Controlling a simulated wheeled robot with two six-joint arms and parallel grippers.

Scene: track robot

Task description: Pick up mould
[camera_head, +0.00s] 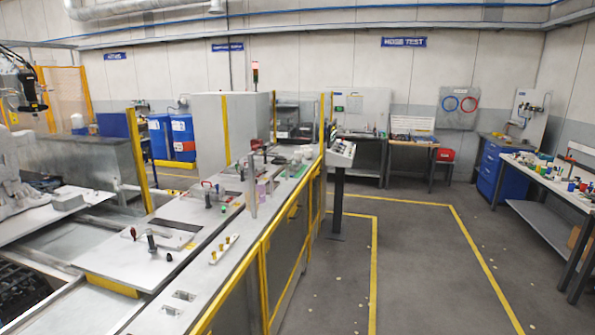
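I see no thing that is plainly marked as the mould. A flat light-grey plate (130,262) with a black upright handle (151,240) lies on the long bench at the left. Behind it on the same bench is another plate with a red-and-dark handled fitting (208,193). A further dark and red fitting (257,147) stands at the far end. I cannot tell which of these is the mould. Neither of my grippers can be made out in the view.
Yellow-framed guarding (265,262) runs along the bench's right side. A control panel on a black post (338,190) stands past it. The grey floor (430,270) with yellow lines is clear. A workbench (548,180) stands at the right, with blue drawers (497,172) beside it.

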